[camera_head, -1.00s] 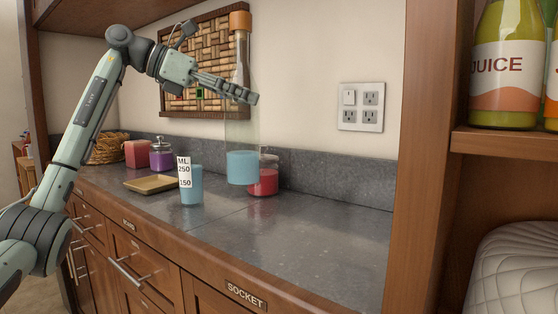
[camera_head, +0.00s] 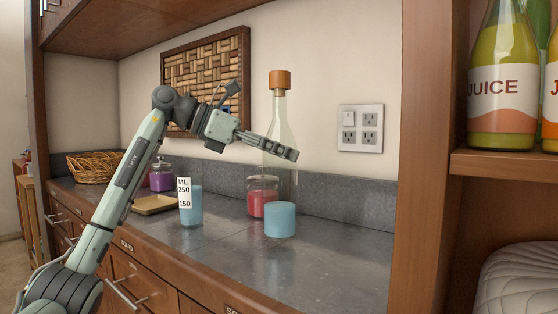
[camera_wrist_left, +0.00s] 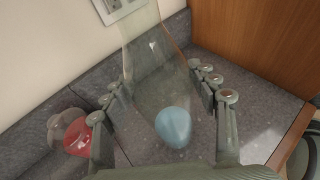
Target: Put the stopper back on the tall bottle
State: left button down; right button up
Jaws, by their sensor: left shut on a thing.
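The tall clear bottle (camera_head: 279,120) stands upright with blue liquid (camera_head: 280,220) in its bottom. An orange-brown stopper (camera_head: 279,79) sits at the top of its neck. My left gripper (camera_head: 287,152) is shut on the bottle's body, below the neck. In the left wrist view the bottle (camera_wrist_left: 152,55) lies between the two rows of finger pads, and its stopper is out of sight. The bottle's base is at the grey counter, but I cannot tell whether it touches. My right gripper is not in view.
A red jar (camera_head: 258,196) stands close behind the bottle on the left. A measuring glass (camera_head: 196,205) of blue liquid, a tan tray (camera_head: 155,204) and a purple jar (camera_head: 161,178) stand farther left. The counter (camera_head: 335,250) is clear to the right. A wooden side panel (camera_head: 424,170) bounds it.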

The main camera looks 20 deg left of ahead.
pick_arm(q)
jog(key=shift+f, duration=0.75)
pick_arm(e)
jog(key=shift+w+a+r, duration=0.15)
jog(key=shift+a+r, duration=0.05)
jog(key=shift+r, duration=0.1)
pick_arm(q)
jog(key=shift+f, duration=0.1)
jog(key=c, duration=0.9)
grip_release()
jog(key=shift+f, duration=0.2)
jog(key=o, duration=0.4)
jog(key=shift+o, duration=0.2)
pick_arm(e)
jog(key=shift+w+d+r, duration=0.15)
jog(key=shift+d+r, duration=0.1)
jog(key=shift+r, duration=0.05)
